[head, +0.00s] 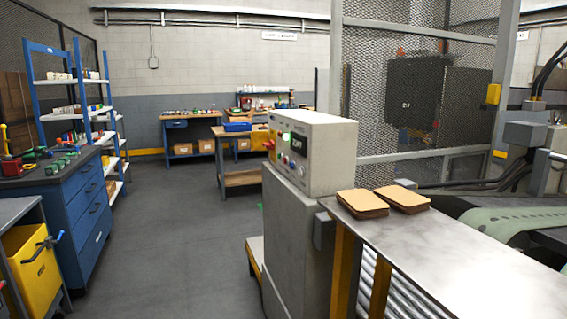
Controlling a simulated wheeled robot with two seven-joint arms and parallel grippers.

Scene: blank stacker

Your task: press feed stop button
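A grey-white control box (325,152) stands on a grey pedestal (297,235) in the middle of the head view. Its panel faces left and is seen at a steep angle. A lit green button or lamp (286,137) is on the panel, with a dark display (299,143) beside it. A red control (268,145) sticks out at the panel's left edge. The labels are too small to read, so I cannot tell which control is the feed stop button. Neither of my grippers is in view.
A metal table (470,255) with two brown stacks (362,203) stands right of the pedestal. A mesh fence (385,100) is behind it. A blue drawer cabinet (80,205) and yellow bin (35,268) are at left. The grey floor (180,240) between is clear.

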